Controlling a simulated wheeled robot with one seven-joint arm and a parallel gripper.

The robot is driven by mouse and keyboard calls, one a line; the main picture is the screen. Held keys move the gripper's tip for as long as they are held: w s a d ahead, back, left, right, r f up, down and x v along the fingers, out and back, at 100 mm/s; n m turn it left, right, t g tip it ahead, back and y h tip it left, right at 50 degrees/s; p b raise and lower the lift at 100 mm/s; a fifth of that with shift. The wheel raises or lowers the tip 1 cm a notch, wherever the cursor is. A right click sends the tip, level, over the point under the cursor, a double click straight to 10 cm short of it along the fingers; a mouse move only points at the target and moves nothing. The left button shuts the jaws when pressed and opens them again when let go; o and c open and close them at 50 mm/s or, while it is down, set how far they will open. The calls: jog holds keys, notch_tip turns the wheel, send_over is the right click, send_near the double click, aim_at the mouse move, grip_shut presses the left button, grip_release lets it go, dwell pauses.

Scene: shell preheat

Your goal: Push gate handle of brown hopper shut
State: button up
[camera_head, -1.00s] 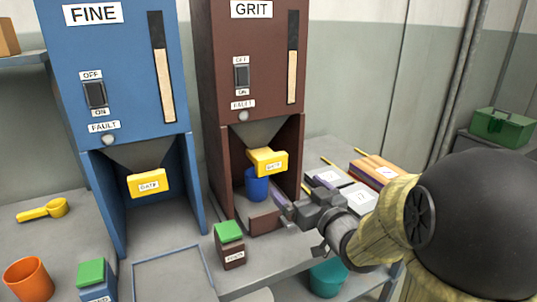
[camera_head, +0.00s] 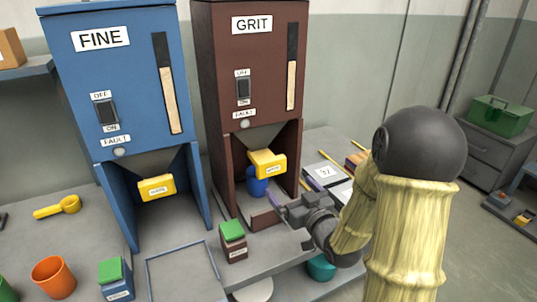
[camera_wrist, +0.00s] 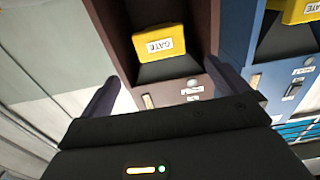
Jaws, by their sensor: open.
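The brown hopper (camera_head: 215,90), labelled GRIT, stands right of the blue one. Its yellow gate handle (camera_head: 267,163) sticks out forward under the grey funnel. It also shows in the wrist view (camera_wrist: 158,45), seen from below, beyond and between the fingers. A blue cup (camera_head: 257,187) sits under the gate, partly hidden by the handle. My gripper (camera_head: 280,208) is in front of the hopper's lower bay, below and slightly right of the handle. In the wrist view my gripper (camera_wrist: 162,72) has its two fingers spread with nothing between them. I see no contact with the handle.
The blue FINE hopper (camera_head: 110,75) has its own yellow gate handle (camera_head: 157,187). A brown box with a green top (camera_head: 233,240) stands on the bench left of my gripper. Papers (camera_head: 325,174) and pencils lie to the right. A teal container (camera_head: 320,267) is below.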

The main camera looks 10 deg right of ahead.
aim_at(268, 162)
jog(key=p+x, duration=0.3)
jog(key=x, duration=1.1)
jog(key=shift+w+a+f, duration=0.1)
jog(key=shift+w, duration=0.15)
jog(key=c, duration=1.3)
jog(key=shift+o, duration=0.2)
jog(key=x, duration=0.4)
jog(key=shift+w, duration=0.35)
jog(key=shift+a, duration=0.1)
